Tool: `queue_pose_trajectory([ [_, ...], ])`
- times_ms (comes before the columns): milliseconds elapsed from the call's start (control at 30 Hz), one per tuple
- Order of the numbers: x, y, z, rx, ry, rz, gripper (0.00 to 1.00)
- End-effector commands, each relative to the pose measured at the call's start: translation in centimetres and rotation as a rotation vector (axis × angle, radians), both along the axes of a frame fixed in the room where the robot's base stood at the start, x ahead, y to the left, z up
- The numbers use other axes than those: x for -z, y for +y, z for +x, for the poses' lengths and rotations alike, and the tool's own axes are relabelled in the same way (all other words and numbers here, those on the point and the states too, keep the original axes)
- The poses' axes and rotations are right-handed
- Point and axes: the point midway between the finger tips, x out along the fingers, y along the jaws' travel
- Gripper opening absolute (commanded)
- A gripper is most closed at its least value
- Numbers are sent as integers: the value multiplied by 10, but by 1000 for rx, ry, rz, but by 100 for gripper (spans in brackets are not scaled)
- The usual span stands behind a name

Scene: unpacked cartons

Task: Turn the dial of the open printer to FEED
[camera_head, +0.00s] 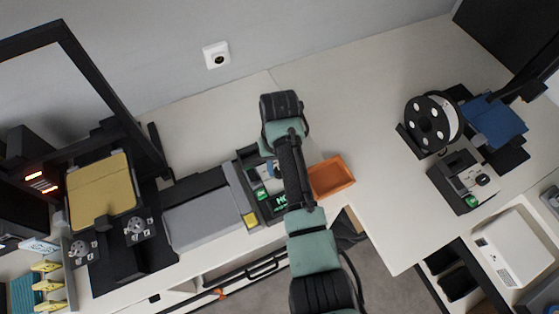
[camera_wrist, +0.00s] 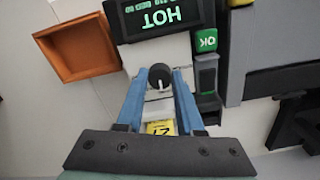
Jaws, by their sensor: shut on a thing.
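A dark round dial (camera_wrist: 160,73) with a white pointer mark sits on a pale panel below a black screen (camera_wrist: 158,17) with green text "HOT", upside down in the wrist view. My gripper (camera_wrist: 160,80) has its blue fingers shut on the dial, one on each side. The pointer mark is toward the bottom of the wrist picture. No FEED label can be read. In the head view, the control box (camera_head: 246,158) with this screen is partly covered by my arm. A green OK button (camera_wrist: 206,40) is beside the screen.
An orange tray (camera_head: 331,176) stands close beside the box. A grey box (camera_head: 200,215) is on its other side. A black frame with a gold plate (camera_head: 101,187) stands at left. A similar control box (camera_head: 462,179) and a spool (camera_head: 433,122) are at right. The desk between is clear.

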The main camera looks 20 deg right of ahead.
Motion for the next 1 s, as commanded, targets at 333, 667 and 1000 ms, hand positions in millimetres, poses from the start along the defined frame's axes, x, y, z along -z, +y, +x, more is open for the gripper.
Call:
queue_pose_trajectory([
  [333, -2, 1, 0, 324, 1, 0, 0],
  [667, -1, 0, 1, 579, -1, 0, 0],
  [1000, -1, 0, 1, 712, -2, 0, 0],
])
